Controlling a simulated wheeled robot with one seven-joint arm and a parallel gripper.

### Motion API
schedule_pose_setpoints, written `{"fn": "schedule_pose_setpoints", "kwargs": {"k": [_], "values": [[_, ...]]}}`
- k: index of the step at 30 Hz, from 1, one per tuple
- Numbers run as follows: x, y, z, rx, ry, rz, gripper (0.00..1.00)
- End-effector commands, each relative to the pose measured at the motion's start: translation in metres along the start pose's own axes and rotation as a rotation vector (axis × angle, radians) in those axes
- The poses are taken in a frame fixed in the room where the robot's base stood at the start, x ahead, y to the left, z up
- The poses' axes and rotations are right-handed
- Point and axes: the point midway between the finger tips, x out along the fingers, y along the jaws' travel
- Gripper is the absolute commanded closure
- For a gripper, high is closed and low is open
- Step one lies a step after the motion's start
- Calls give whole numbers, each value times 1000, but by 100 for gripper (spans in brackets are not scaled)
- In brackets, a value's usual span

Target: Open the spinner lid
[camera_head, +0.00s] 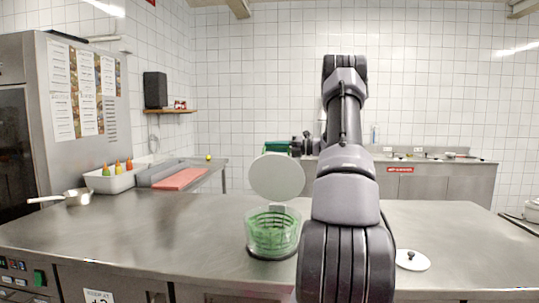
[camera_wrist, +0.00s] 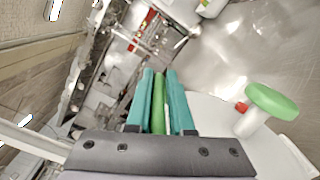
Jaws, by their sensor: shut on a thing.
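The spinner is a clear bowl (camera_head: 258,247) with a green basket (camera_head: 272,230) inside, standing on the steel counter. Its round white lid (camera_head: 277,178) is raised nearly upright above the bowl, and the bowl's top is uncovered. A narrow white piece shows between lid and bowl. My gripper (camera_head: 278,147) is at the lid's upper edge. In the wrist view, its teal fingers (camera_wrist: 160,100) are shut on a narrow green strip (camera_wrist: 158,104), which seems to be part of the lid. A green knob (camera_wrist: 272,102) on a white stem stands out from the white lid surface (camera_wrist: 215,115).
A small white lid with a black knob (camera_head: 411,260) lies on the counter at right. A saucepan (camera_head: 77,197) and a white bin of bottles (camera_head: 112,181) stand at left, near a red board (camera_head: 181,179). The counter left of the bowl is clear.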

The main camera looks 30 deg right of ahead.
Motion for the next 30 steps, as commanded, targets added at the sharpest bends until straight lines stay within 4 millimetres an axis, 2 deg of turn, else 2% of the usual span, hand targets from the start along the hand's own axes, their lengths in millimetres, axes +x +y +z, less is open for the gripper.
{"fn": "schedule_pose_setpoints", "kwargs": {"k": [3, 9, 27, 28, 29, 30], "values": [[2, -6, 16, 62, 1, 3, 100], [1, -15, 31, 136, 1, 3, 100], [1, -18, 38, 171, 0, 3, 100], [1, -18, 38, 171, 0, 3, 69], [1, -18, 38, 170, 0, 3, 57], [1, -18, 38, 170, 0, 3, 54]]}}
